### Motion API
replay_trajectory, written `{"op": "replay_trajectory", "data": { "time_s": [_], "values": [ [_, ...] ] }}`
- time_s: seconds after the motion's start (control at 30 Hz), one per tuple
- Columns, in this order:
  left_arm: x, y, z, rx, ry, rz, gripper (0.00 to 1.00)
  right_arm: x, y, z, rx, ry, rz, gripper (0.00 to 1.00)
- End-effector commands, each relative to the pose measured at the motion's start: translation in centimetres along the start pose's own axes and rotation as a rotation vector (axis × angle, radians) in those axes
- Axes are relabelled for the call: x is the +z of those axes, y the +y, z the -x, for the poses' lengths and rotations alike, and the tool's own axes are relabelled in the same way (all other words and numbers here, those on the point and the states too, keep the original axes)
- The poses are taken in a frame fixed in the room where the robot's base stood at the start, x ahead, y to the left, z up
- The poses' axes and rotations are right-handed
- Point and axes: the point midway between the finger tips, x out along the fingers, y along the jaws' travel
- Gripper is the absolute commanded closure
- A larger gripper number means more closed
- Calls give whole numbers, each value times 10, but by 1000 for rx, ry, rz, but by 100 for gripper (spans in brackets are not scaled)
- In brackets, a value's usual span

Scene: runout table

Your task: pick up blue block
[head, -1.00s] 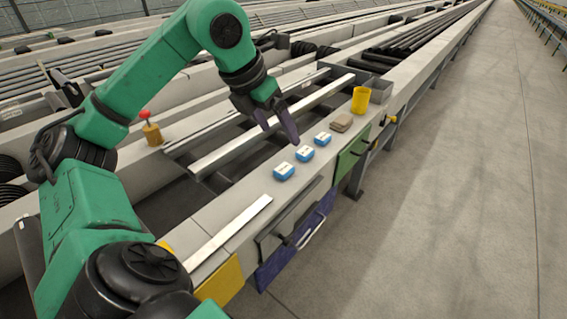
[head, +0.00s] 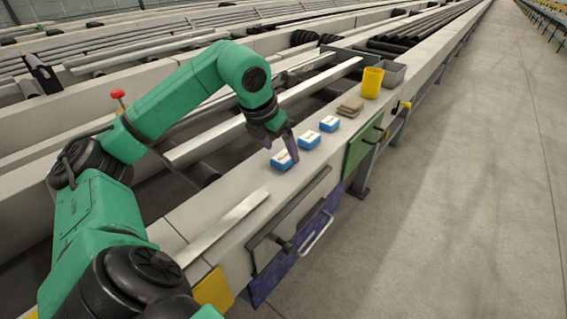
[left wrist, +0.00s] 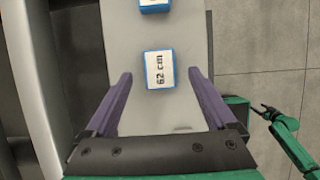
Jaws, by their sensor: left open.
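Three blue blocks with white labelled tops lie in a row on the pale ledge (head: 232,194): the nearest block (head: 281,161), a middle block (head: 309,141) and a far block (head: 329,123). My left gripper (head: 281,150) is open and points down at the nearest block, partly covering it. Another blue block (left wrist: 154,5) is cut off at the top edge. A small green arm with a dark gripper (left wrist: 262,111) shows at the right.
Beyond the blocks stand brown pieces (head: 350,107), a yellow cup (head: 372,83) and a grey bin (head: 392,74). A flat metal strip (head: 222,228) lies on the near ledge. Drawers with handles (head: 316,234) line its front. Metal bars run behind the ledge.

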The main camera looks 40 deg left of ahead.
Motion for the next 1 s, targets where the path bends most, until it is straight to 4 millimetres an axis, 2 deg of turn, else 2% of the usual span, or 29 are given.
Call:
{"op": "replay_trajectory", "data": {
  "time_s": [0.03, 0.1, 0.33, 0.37, 0.4, 0.57, 0.6, 0.9, 1.0],
  "values": [
    [-1, -1, -11, -4, 3, 1, 10, -2, 0, -1, 0, 1, -1, 21],
    [0, 0, -20, -2, 2, 1, 10, -5, 0, 0, 0, 1, -2, 21],
    [0, 0, -24, -1, 0, 0, 10, -6, 0, 1, -1, 2, -3, 21],
    [0, 0, -24, -1, 0, 0, 18, -6, 0, 1, -1, 2, -3, 21],
    [0, 0, -24, -1, 0, 0, 33, -6, 0, 1, -1, 2, -3, 21],
    [0, 0, -24, -1, 0, 0, 94, -6, 0, 1, -1, 2, -3, 21],
    [0, 0, -24, -1, 0, 0, 100, -6, 0, 1, 0, 3, -3, 21],
    [2, 0, -20, -1, -1, 0, 100, -7, 0, 3, 0, 8, -2, 21],
    [6, 0, -10, -1, -1, 1, 100, 6, -1, 2, -1, -3, 2, 21]
  ]
}}
